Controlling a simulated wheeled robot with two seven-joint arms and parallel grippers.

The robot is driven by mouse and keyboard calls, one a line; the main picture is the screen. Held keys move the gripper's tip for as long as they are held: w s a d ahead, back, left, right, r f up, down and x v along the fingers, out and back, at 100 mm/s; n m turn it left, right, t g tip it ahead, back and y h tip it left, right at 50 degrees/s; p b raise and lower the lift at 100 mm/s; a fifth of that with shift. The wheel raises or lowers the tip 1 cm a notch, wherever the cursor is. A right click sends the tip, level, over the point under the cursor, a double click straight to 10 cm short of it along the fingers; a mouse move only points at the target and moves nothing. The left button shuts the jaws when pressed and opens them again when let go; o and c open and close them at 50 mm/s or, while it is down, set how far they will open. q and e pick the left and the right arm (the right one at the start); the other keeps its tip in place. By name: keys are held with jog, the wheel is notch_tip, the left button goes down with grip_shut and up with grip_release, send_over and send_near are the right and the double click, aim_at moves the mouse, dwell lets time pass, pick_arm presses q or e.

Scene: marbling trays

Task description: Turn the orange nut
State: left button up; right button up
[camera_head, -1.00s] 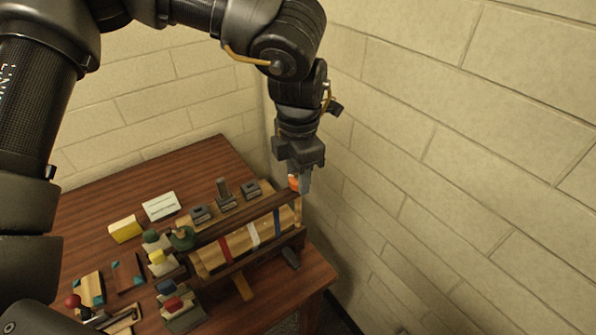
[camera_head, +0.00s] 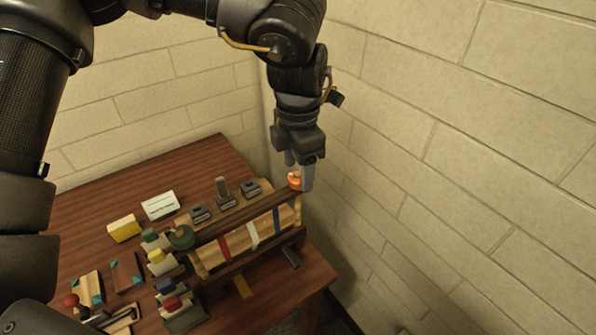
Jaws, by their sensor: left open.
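The orange nut (camera_head: 294,181) sits at the far right end of the dark wooden bar on the wooden rack, near the wall. My left gripper (camera_head: 299,180) reaches down from above, with its fingers at the nut. It is open, and one finger hides part of the nut's right side. I cannot tell whether the fingers touch it. My right gripper does not show.
The wooden rack (camera_head: 209,263) holds red, white and blue strips. The block wall (camera_head: 440,170) stands close on the right.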

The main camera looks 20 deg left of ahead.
pick_arm(q)
notch_tip(320, 180, up, 9)
jog(key=shift+b, duration=0.4)
